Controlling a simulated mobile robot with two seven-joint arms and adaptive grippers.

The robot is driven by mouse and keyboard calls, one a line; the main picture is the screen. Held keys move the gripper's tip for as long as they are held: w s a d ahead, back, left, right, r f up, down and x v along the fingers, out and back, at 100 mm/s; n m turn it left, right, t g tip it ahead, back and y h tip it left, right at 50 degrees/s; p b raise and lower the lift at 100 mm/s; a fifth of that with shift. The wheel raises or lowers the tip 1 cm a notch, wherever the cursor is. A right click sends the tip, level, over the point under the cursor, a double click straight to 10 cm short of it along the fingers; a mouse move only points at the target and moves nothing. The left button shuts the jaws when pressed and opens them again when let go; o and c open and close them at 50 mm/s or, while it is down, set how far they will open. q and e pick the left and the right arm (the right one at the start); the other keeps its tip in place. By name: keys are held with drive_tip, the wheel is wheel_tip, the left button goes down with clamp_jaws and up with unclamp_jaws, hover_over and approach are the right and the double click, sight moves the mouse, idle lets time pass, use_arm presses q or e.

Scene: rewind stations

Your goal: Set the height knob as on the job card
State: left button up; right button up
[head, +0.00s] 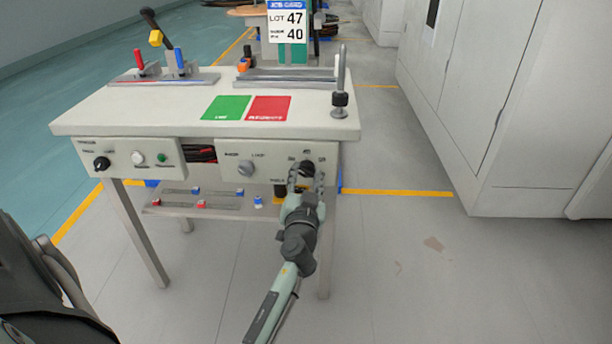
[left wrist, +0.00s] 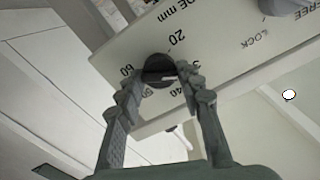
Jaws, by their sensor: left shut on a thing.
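The height knob (head: 306,167) is a dark round knob at the right end of the station's front panel. It also shows in the left wrist view (left wrist: 157,67), with the numbers 20, 40 and 60 printed around it. A short pale mark shows on its lower right side there; I cannot tell exactly which number it points at. My left gripper (head: 306,178) has its fingers on both sides of the knob, shut on it, also in the left wrist view (left wrist: 160,80). The job card (head: 286,22) stands at the back, reading LOT 47 and 40. My right gripper is not seen.
A grey lock knob (head: 246,168) sits left of the height knob on the panel. The white tabletop (head: 170,115) has green and red pads (head: 270,108) and an upright metal post (head: 340,85). Grey cabinets (head: 500,100) stand right, with clear floor between.

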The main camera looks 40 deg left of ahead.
use_arm(q)
drive_tip(key=shift+m, duration=0.8)
drive_tip(key=shift+m+b, duration=0.3)
drive_tip(key=shift+m, duration=1.8)
drive_tip(key=m, duration=0.2)
drive_tip(key=shift+m, duration=0.3)
drive_tip(key=shift+w+m, duration=0.1)
drive_tip(key=shift+m, duration=1)
drive_tip(key=shift+m+p, duration=0.35)
drive_tip(key=shift+m, duration=0.35)
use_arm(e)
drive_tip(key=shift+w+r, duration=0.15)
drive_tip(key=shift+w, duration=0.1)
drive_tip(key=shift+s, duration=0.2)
